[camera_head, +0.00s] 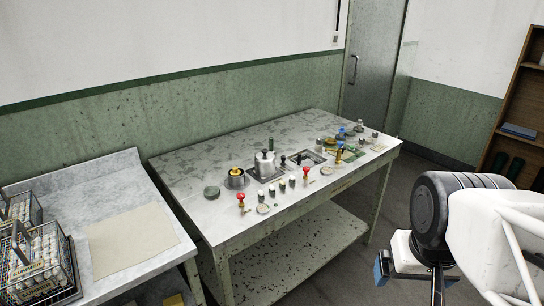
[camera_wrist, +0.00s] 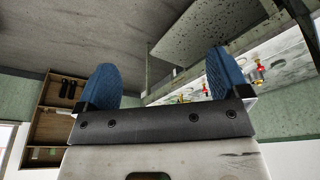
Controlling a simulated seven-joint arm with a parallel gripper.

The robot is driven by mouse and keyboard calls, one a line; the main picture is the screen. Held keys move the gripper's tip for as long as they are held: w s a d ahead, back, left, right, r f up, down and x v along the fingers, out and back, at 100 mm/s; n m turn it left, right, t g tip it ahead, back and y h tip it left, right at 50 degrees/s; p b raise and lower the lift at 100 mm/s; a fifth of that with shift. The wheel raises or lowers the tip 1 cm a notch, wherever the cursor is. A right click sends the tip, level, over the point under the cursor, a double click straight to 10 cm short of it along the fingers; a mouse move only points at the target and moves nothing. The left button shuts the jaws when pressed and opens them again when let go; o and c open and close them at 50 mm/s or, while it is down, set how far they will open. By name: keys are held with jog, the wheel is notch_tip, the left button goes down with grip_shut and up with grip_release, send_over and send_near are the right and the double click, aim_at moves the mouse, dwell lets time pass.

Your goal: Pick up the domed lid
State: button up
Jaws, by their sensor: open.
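Many small things stand on the long worktable (camera_head: 185,160), and which one is the domed lid is hard to tell at this size. A low, rounded, dark green piece (camera_head: 212,192) lies near the table's left end. Beside it is a metal pot (camera_head: 236,181) with a yellow top. A white canister (camera_head: 264,166) with a black knob stands right of that pot. My gripper (camera_head: 408,277) is in front of the table's right end, well apart from these things. In the wrist view my gripper (camera_wrist: 162,80) shows two blue fingers wide apart with nothing between them.
Red-knobbed pieces (camera_head: 241,199) and several small parts crowd the table's middle and right. A lower shelf (camera_head: 290,255) is below. A side table (camera_head: 75,190) at left holds a flat sheet (camera_head: 130,237) and wire baskets (camera_head: 40,265). A wooden rack (camera_head: 520,110) stands at right.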

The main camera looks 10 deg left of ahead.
jog(key=shift+o, duration=0.3)
jog(key=shift+r, duration=0.1)
jog(key=w+a+r+n, duration=0.3)
jog(key=w+a, duration=0.1)
jog(key=w, duration=0.9)
jog(key=w+a+r+n+g+y, duration=0.1)
jog(key=w+a+r+n, duration=0.2)
jog(key=w, duration=1)
jog(key=w+a+r+n, duration=0.2)
jog(key=w+a+n, duration=0.15)
jog(key=w, duration=0.95)
jog(key=w+a+f+n, duration=0.2)
jog(key=w+a+f, duration=0.4)
jog(key=w, duration=0.5)
jog(key=w+a+f+n+g, duration=0.1)
jog(key=w+a+f+n, duration=0.2)
jog(key=w+a+f, duration=0.3)
jog(key=w+a+f+n+y, duration=0.1)
jog(key=w+a+f+n, duration=0.2)
jog(key=w+a+f, duration=0.4)
jog(key=shift+w+a+f+n+g, duration=0.1)
jog(key=shift+w+a, duration=0.5)
jog(key=shift+w, duration=0.9)
jog(key=shift+w+a+r+n+g, duration=0.1)
jog(key=shift+w+a, duration=0.45)
jog(key=shift+w, duration=0.95)
jog(key=shift+w+a+f+n+g, duration=0.1)
jog(key=shift+w+a, duration=0.5)
jog(key=shift+w, duration=0.9)
jog(key=shift+f, duration=0.1)
